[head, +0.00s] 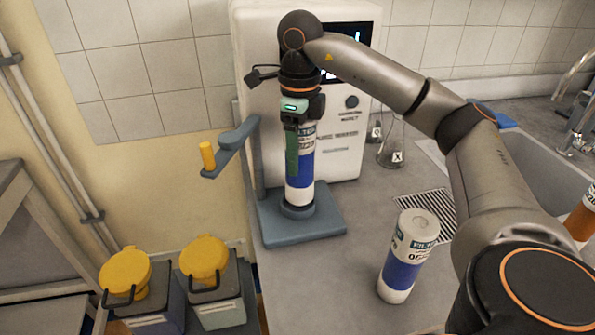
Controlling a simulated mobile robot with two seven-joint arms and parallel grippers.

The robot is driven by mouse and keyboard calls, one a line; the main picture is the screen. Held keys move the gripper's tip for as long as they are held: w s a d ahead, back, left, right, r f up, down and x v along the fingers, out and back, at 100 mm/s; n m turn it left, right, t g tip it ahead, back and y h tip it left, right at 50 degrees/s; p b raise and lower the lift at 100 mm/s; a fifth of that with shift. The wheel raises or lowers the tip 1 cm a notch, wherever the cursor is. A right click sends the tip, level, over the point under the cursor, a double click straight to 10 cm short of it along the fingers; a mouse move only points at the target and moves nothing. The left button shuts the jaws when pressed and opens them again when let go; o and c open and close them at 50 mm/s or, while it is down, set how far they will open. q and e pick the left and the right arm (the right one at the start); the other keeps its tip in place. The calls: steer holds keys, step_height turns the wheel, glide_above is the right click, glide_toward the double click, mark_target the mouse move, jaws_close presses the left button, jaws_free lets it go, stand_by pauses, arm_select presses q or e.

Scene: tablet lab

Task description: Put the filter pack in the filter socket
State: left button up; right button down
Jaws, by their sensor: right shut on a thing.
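A white filter pack with a blue band (299,187) stands upright at the filter socket (297,210), a round grey seat on a blue-grey stand. Its lower end meets the seat's ring; I cannot tell how deep it sits. My right gripper (298,150) comes from above and is shut on the pack's upper part, hiding much of its top and label. A second, similar white and blue cylinder (403,266) stands on the counter to the right, apart from the gripper. My left gripper is not in view.
The stand has a side lever with a yellow handle (208,155). A white machine (345,150) stands behind it. Flasks (391,152) stand to its right, near a drain grate (425,212) and sink (540,150). Yellow-lidded bins (205,258) stand below left. Counter between stand and second cylinder is clear.

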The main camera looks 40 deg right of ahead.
steer(key=f, duration=0.2)
steer(key=w+f, duration=0.1)
steer(key=f, duration=0.1)
steer(key=shift+w+d, duration=0.1)
steer(key=shift+d, duration=0.2)
steer(key=shift+f, duration=0.2)
steer(key=shift+f, duration=0.2)
jaws_free()
step_height(320, 180, up, 12)
steer(key=p, duration=0.3)
steer(key=shift+r, duration=0.2)
